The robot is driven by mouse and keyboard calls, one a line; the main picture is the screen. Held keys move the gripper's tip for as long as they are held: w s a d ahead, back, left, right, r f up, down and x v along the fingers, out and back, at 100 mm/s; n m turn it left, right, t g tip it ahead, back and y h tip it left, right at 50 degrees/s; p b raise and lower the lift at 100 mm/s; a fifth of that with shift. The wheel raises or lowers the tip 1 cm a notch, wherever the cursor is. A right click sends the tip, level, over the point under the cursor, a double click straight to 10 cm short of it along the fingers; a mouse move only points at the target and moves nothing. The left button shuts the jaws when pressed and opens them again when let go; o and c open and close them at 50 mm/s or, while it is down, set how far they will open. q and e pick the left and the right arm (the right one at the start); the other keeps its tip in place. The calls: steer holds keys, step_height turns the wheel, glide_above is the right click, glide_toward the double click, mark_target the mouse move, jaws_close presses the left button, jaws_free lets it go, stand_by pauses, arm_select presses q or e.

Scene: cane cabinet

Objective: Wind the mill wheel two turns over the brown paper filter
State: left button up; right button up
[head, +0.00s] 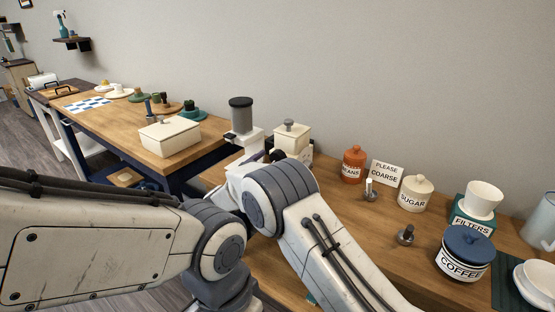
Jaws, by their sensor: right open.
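A cream box-shaped mill (291,137) with a grey knob on top stands on the near wooden counter against the wall. My right gripper (277,156) is at its left side, small and mostly hidden behind my own wrist; it is open. I cannot tell whether it touches the mill. The mill's wheel and the brown paper filter cannot be made out. A teal box (472,223) labelled FILTERS stands at the right with a white cup (483,199) on it. My left arm crosses the lower left, and its gripper is out of view.
An orange jar (354,164), a PLEASE COARSE sign (387,173), a SUGAR jar (415,194) and a blue-lidded COFFEE jar (464,253) line the counter. A cream box (169,137) sits on the left table.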

steer(key=shift+d, duration=0.5)
steer(key=shift+c, duration=0.9)
steer(key=shift+d, duration=0.2)
steer(key=c, duration=1)
steer(key=shift+a, duration=0.15)
steer(key=shift+c, duration=1)
steer(key=shift+f+m+b, duration=0.1)
steer(key=shift+m+b, duration=1)
steer(key=shift+b, duration=0.15)
steer(key=shift+f+m+h+b, duration=0.1)
steer(key=shift+m+h+b, duration=0.3)
steer(key=shift+m+b, duration=4.75)
steer(key=shift+f+m+h+b, duration=0.1)
steer(key=shift+m+h+b, duration=0.3)
steer(key=shift+m+b, duration=4.75)
steer(key=shift+r, duration=0.1)
